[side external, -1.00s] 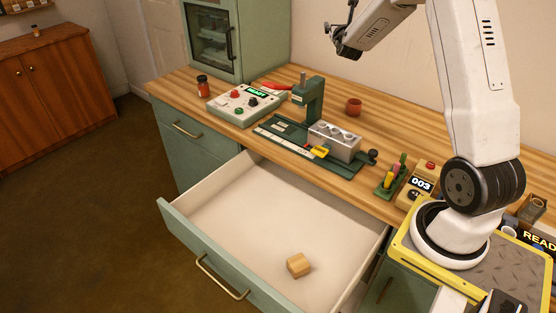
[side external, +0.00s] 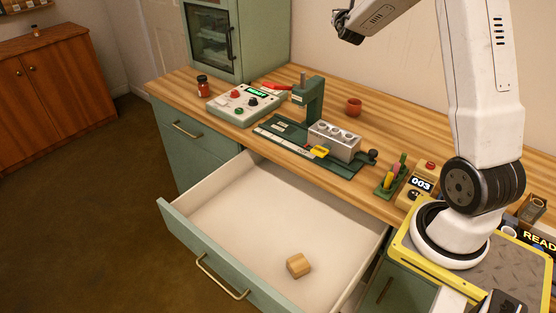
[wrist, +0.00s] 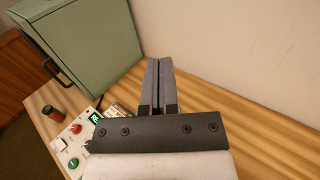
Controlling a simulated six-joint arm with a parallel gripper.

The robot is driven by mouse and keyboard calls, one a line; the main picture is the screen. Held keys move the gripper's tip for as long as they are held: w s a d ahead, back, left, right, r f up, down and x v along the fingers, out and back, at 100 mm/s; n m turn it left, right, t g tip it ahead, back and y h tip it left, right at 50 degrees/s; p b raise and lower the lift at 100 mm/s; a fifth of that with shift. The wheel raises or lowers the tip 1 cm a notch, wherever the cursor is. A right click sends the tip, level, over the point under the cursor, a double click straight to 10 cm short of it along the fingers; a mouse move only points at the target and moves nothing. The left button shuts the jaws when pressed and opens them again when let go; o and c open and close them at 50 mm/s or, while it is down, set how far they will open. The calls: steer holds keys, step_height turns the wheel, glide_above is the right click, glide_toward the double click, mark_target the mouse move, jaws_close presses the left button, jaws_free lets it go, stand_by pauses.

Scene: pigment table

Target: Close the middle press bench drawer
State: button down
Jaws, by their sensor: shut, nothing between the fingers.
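The middle press bench drawer (side external: 225,207) is pulled far out from the green bench in the side external view. Its front has a brass bar handle (side external: 221,277). A small wooden block (side external: 298,265) lies inside it near the front right. My gripper (wrist: 159,62) is shut and empty in the wrist view, its two grey fingers side by side above the worktop and pointing toward the back wall.
On the wooden worktop (side external: 385,135) stand a green press (side external: 311,100), a metal block with round recesses (side external: 334,141), a control box (side external: 246,104), a red-brown cup (side external: 354,106) and a jar (side external: 203,85). A green cabinet (side external: 238,35) stands at the back left. The floor before the drawer is clear.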

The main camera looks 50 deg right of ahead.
steer(key=w+a+r+m+g, duration=0.1)
steer(key=w+a+r+m, duration=0.15)
steer(key=a, duration=0.65)
steer(key=w+a+r+m+g, duration=0.1)
steer(key=w+a+m, duration=0.15)
steer(key=a, duration=0.75)
steer(key=w+a+r+m+g, duration=0.15)
steer(key=a+m, duration=0.25)
steer(key=a, duration=0.5)
steer(key=s+a+f+m+g+y, duration=0.15)
steer(key=s+a, duration=0.25)
steer(key=a, duration=0.6)
steer(key=s+a+f+y, duration=0.1)
steer(key=s+a+y, duration=0.2)
steer(key=a, duration=0.7)
steer(key=s+a+f+n+g+y, duration=0.25)
steer(key=s+a+g+y, duration=0.3)
steer(key=s+a, duration=1.9)
step_height(320, 180, down, 39)
steer(key=s+d, duration=0.1)
steer(key=shift+s+d+n, duration=0.15)
steer(key=shift+s+n, duration=0.15)
steer(key=shift+s, duration=0.1)
steer(key=shift+g, duration=0.25)
